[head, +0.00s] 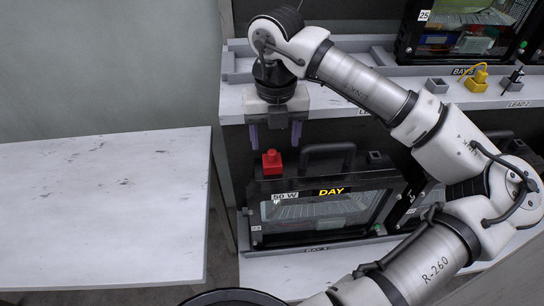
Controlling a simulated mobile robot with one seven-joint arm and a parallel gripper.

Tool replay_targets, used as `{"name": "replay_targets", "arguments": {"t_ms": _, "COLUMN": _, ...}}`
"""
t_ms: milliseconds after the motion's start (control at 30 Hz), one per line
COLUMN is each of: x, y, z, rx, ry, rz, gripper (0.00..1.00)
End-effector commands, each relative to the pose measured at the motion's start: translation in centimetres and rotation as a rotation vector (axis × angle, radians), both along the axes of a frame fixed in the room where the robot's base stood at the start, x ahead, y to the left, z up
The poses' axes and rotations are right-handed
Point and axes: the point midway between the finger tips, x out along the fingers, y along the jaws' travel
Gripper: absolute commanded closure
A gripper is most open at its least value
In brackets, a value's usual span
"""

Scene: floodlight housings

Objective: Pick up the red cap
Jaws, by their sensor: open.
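The red cap (272,162) is a small red block with a round knob on top. In the head view it sits on the top left corner of a black floodlight housing (375,214) with "50 W" and "DAY" labels. My gripper (276,146) points down with its two purple-grey fingers apart. It appears just above the cap, with one finger to the left and one to the right in the picture. The exact depth between fingers and cap is hard to tell. Nothing is held.
The housing stands in a lower bay under a white upper shelf (335,102) and has a black handle (330,152). A yellow plug (478,78) and a black plug (512,80) stand on the upper shelf. A bare white table (100,215) is at left.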

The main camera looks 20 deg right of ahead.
Motion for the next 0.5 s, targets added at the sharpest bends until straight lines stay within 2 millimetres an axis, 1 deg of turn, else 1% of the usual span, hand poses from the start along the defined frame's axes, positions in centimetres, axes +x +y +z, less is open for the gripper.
{"name": "replay_targets", "arguments": {"t_ms": 200, "x": 0.1, "y": 0.2, "z": -1.4, "rx": 0.002, "ry": 0.000, "rz": 0.002, "gripper": 0.38}}
{"name": "replay_targets", "arguments": {"t_ms": 367, "x": 0.3, "y": 0.7, "z": -3.6, "rx": 0.004, "ry": 0.001, "rz": 0.003, "gripper": 0.38}}
{"name": "replay_targets", "arguments": {"t_ms": 400, "x": 0.3, "y": 0.6, "z": -4.3, "rx": 0.003, "ry": 0.000, "rz": 0.001, "gripper": 0.38}}
{"name": "replay_targets", "arguments": {"t_ms": 500, "x": 0.3, "y": 0.5, "z": -5.4, "rx": 0.001, "ry": 0.000, "rz": 0.001, "gripper": 0.38}}
